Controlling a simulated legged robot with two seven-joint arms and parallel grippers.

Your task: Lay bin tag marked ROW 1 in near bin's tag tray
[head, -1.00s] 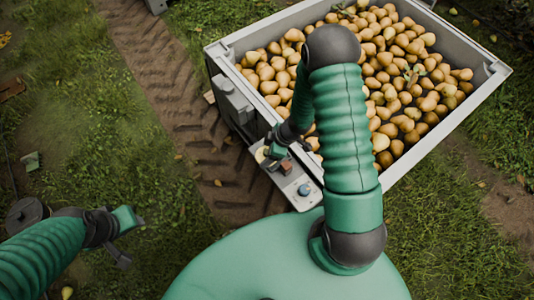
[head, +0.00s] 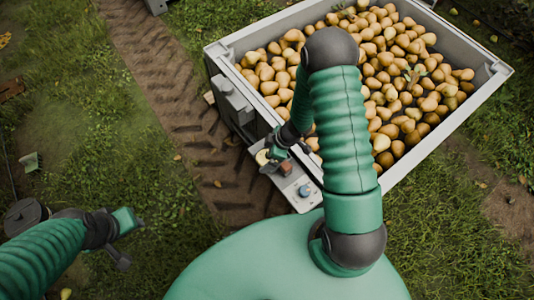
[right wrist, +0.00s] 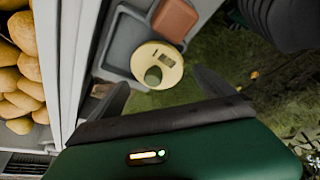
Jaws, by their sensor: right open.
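In the head view my right gripper (head: 276,150) is over the near bin's side ledge. My left gripper (head: 128,236) hangs over grass at the left.
The grey bin (head: 440,140) is full of pears (head: 395,75). A reddish-brown block (right wrist: 175,18) sits beside the tag. The bin wall (right wrist: 75,60) stands close left of my right gripper.

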